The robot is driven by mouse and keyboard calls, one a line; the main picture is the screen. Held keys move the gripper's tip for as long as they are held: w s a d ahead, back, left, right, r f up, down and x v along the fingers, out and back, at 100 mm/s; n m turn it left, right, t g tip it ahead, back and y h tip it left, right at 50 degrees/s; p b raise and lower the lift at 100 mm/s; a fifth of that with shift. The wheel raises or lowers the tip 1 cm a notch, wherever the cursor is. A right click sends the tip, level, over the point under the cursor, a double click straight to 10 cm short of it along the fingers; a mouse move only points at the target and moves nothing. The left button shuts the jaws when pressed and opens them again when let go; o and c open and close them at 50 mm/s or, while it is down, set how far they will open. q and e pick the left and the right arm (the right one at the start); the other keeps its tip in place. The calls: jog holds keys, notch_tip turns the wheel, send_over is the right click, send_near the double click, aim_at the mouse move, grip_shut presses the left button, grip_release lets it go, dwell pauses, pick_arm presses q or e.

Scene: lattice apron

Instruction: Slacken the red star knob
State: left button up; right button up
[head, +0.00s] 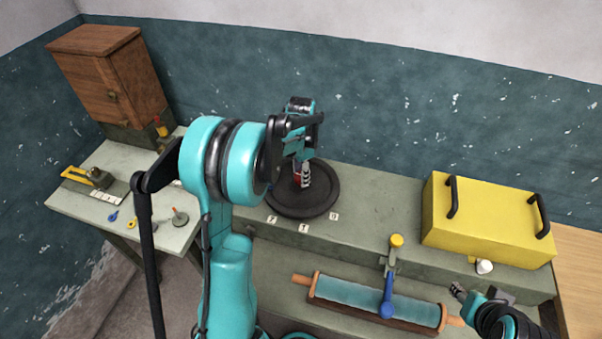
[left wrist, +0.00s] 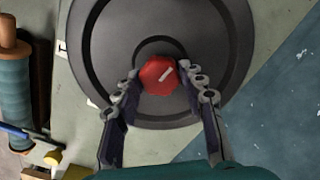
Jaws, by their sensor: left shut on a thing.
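The red star knob (left wrist: 158,75) stands at the middle of a round black disc (left wrist: 218,38) and carries a pale line mark on its top. In the left wrist view my left gripper (left wrist: 160,84) has one finger on each side of the knob and is shut on it. In the head view the left gripper (head: 303,180) points down over the black disc (head: 320,206), and only a little of the red knob shows between the fingers. My right gripper (head: 460,291) is at the lower right, away from the knob; its opening is too small to tell.
White marked tags (head: 304,228) lie around the disc. A yellow box (head: 485,222) with black handles stands on the bench at right. A blue roller (head: 375,298) with wooden ends lies in front, beside a blue-and-yellow lever (head: 387,308). A wooden cabinet (head: 110,75) stands at back left.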

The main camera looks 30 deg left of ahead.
pick_arm(q)
jog(key=n, duration=0.4)
jog(key=shift+n, duration=0.3)
jog(key=n, duration=1.4)
jog(key=shift+n, duration=0.3)
jog(key=o, duration=1.1)
jog(key=shift+o, duration=0.2)
jog(key=shift+r, duration=0.1)
notch_tip(320, 180, up, 12)
